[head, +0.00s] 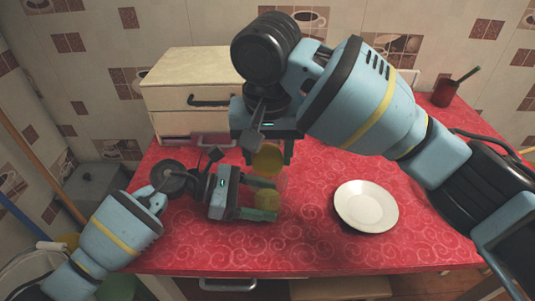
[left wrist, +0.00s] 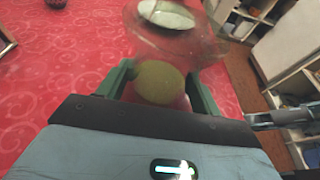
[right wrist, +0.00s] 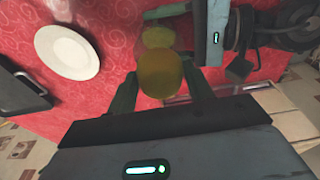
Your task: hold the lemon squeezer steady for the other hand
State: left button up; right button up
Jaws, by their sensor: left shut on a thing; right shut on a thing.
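My left gripper (head: 268,200), low over the red counter, is shut on the lemon squeezer. A yellow-green part of it (left wrist: 160,82) sits between the fingers in the left wrist view, with a clear see-through rim (left wrist: 190,42) beyond. My right gripper (head: 268,152) points down from above and is shut on a yellow rounded piece (right wrist: 161,76), seemingly a lemon. The squeezer's yellow-green part (right wrist: 157,38) shows just past it in the right wrist view. Whether the two touch is unclear.
A white plate (head: 366,206) lies on the red counter (head: 320,250) to the right. A cream drawer unit (head: 190,75) stands at the back left, and a dark red cup (head: 444,93) at the back right. The counter's front middle is clear.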

jog(key=shift+r, duration=0.5)
jog(key=shift+r, duration=0.2)
jog(key=shift+f, duration=1.15)
dwell(0.4)
jog(key=shift+r, duration=1)
jog(key=shift+r, duration=1.45)
